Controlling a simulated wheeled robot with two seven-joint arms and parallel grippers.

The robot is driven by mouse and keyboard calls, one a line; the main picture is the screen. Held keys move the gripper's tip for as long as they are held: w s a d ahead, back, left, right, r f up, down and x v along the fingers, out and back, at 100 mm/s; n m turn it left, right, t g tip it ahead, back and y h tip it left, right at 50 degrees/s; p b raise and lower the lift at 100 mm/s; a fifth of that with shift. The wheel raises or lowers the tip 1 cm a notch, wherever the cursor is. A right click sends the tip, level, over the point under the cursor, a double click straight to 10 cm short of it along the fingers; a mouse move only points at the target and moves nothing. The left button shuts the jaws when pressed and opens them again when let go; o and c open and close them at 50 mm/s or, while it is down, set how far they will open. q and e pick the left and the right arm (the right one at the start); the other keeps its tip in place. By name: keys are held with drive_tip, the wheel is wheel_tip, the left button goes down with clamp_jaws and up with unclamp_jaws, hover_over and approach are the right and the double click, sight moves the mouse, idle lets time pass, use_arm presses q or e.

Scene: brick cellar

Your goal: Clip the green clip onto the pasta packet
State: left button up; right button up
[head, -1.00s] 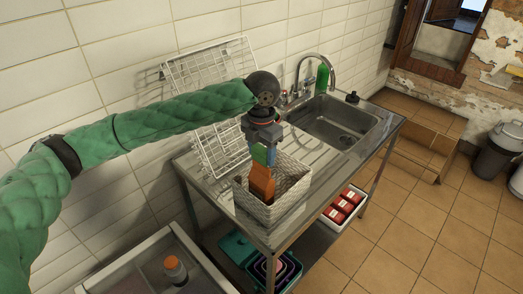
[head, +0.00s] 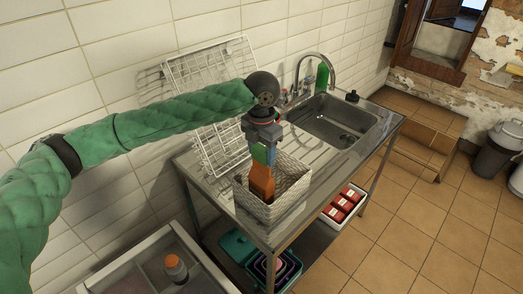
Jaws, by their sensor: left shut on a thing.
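My left gripper (head: 264,147) points down over the white woven basket (head: 283,207) on the steel sink unit. It is shut on the green clip (head: 271,156), a small green piece just under the fingers. An orange packet (head: 262,183), which looks like the pasta packet, stands upright in the basket directly below, with a blue part at its top left. The clip overlaps the packet's top edge in the picture. I cannot tell whether it grips the packet or only touches it. The packet's lower end is hidden by the basket wall. My right gripper is not in view.
A white wire rack (head: 207,90) leans on the tiled wall behind my arm. The sink (head: 335,120), tap (head: 318,60) and a green bottle (head: 322,76) are to the right. A tray of red boxes (head: 345,204) and a teal container (head: 236,247) are on the lower shelf.

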sight(261, 148)
use_arm(q)
drive_tip(key=shift+p, duration=0.35)
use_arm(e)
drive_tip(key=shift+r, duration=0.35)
use_arm(q)
drive_tip(key=shift+f, duration=0.85)
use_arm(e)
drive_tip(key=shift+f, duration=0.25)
use_arm(q)
drive_tip(key=o, duration=1)
drive_tip(key=shift+o, duration=0.2)
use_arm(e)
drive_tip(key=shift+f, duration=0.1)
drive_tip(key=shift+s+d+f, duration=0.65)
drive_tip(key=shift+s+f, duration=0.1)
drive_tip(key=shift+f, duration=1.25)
use_arm(q)
drive_tip(key=shift+r+b, duration=0.85)
drive_tip(key=shift+r, duration=0.4)
wheel_tip(261, 148, up, 4)
drive_tip(key=shift+f+b, duration=0.2)
drive_tip(key=shift+b, duration=0.5)
drive_tip(key=shift+r, duration=0.85)
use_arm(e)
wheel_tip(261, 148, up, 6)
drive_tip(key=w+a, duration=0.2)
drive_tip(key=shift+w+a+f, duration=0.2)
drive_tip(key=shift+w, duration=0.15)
